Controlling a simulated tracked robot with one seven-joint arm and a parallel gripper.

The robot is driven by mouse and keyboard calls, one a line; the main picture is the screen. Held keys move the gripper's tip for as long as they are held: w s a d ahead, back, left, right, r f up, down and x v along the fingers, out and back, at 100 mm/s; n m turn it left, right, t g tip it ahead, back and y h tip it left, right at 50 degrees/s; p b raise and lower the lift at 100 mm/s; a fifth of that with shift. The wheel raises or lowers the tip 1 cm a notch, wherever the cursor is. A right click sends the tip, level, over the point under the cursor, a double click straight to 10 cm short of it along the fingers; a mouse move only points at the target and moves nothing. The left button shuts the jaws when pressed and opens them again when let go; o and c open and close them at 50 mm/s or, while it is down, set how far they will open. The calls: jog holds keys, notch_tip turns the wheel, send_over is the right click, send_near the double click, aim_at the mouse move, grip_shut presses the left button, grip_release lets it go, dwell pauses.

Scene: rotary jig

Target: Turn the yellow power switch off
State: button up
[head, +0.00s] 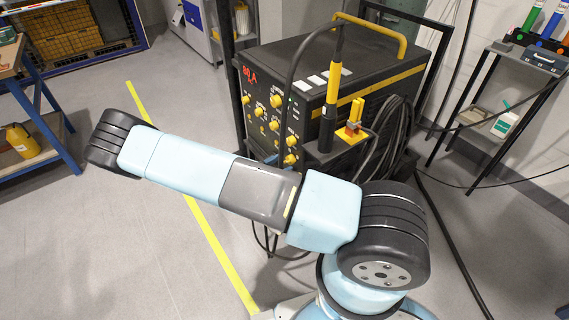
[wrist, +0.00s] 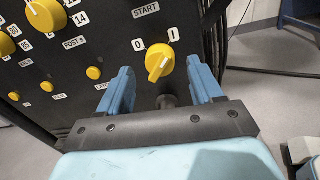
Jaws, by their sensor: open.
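The yellow power switch (wrist: 159,62) is a round knob with a raised grip on the dark panel, seen in the wrist view. The marks 0 and I stand above it, with 0 at its upper left and I at its upper right. A pale line on its grip tilts up to the right, toward the I side. My gripper (wrist: 160,68) is open, with one blue finger to the left and one to the right of the switch in the picture. I cannot tell whether either finger touches it.
The dark power unit (head: 335,68) has several other yellow knobs and a yellow-handled torch (head: 333,83) at its front right corner. Coiled black cables (head: 397,125) hang on its right side. A shelf rack (head: 500,85) stands at the right. Open floor lies at the left.

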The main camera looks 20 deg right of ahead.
jog(key=shift+x, duration=1.1)
jog(key=c, duration=1)
jog(key=shift+c, duration=0.2)
